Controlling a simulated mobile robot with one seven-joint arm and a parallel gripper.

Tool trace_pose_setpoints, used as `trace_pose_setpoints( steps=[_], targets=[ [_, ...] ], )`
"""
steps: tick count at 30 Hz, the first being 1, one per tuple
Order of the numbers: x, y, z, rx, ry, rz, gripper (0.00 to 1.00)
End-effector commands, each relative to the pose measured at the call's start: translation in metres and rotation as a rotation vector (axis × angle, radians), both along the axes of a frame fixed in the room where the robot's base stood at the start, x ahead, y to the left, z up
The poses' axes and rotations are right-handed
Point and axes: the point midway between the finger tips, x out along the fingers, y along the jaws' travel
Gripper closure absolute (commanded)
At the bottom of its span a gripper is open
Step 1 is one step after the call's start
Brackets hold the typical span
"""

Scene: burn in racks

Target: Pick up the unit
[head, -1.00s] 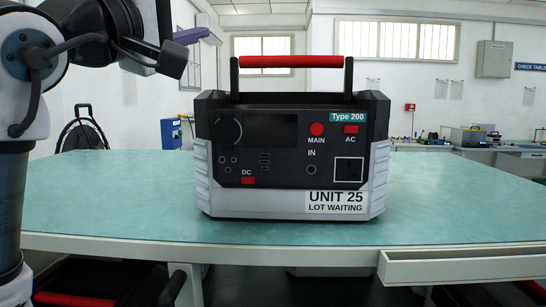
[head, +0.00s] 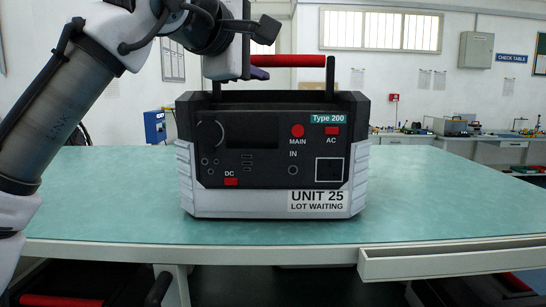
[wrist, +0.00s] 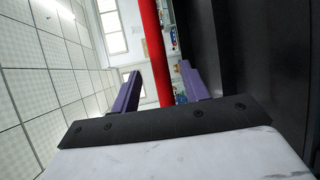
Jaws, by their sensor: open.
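The unit (head: 272,155) is a black and grey power box labelled UNIT 25, LOT WAITING. It stands upright on the green table top, with a red bar handle (head: 290,61) above it on two black posts. In the head view my gripper (head: 258,74) is at the left part of the handle, and my wrist hides that part. In the wrist view the open purple fingers (wrist: 157,88) are on either side of the red handle (wrist: 156,50), with gaps between them and the bar. The fingers do not appear to touch it.
The green table (head: 100,200) is clear around the unit. A drawer (head: 450,262) sits under its right front edge. Red-handled things (head: 60,299) are below the table. A side bench with equipment (head: 450,127) stands at the back right.

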Motion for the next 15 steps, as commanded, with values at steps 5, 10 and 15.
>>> trace_pose_setpoints(
  steps=[5,10,15],
  targets=[
    [0.016,-0.009,-0.001,0.004,0.000,0.002,0.55],
    [0.037,-0.021,-0.006,0.003,0.001,0.000,0.55],
    [0.045,-0.025,-0.010,0.000,-0.001,0.000,0.55]
  ],
)
